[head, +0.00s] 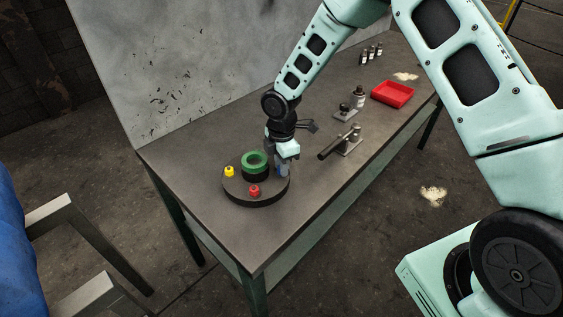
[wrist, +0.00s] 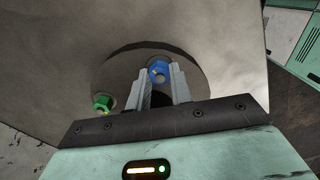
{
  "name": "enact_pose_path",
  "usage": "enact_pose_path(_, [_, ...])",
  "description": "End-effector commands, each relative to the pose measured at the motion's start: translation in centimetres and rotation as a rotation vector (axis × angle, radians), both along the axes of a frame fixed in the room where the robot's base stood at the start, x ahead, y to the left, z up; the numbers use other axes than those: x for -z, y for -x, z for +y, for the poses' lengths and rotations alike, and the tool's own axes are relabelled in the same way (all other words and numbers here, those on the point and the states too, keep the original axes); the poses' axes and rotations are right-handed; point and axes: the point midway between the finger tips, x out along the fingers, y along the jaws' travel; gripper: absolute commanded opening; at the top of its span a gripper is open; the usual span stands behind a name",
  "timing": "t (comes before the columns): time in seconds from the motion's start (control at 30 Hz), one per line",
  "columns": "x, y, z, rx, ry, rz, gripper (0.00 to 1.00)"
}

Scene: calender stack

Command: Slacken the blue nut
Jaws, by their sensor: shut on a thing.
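The blue nut (wrist: 159,70) sits on a round dark base and shows between my fingertips in the wrist view. My gripper (wrist: 160,77) points down at it and is shut on it, one finger on each side. In the head view my gripper (head: 283,166) is at the right edge of the round base (head: 258,198) and largely hides the blue nut.
A green nut (wrist: 102,103) shows in the wrist view.

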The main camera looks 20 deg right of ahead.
Motion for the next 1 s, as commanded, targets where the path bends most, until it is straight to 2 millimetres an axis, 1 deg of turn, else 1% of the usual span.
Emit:
enact_pose_path(0.2, [-0.02,0.02,-0.03,-0.121,0.000,0.001,0.00])
enact_pose_path(0.4, [0.05,0.02,-0.03,-0.183,0.000,0.001,0.00])
enact_pose_path(0.93, [0.09,0.02,-0.05,-0.206,0.001,0.001,0.00])
enact_pose_path(0.97, [0.09,0.03,-0.04,-0.206,0.000,0.001,0.24])
enact_pose_path(1.0, [0.09,0.03,-0.04,-0.206,0.000,0.001,0.35])
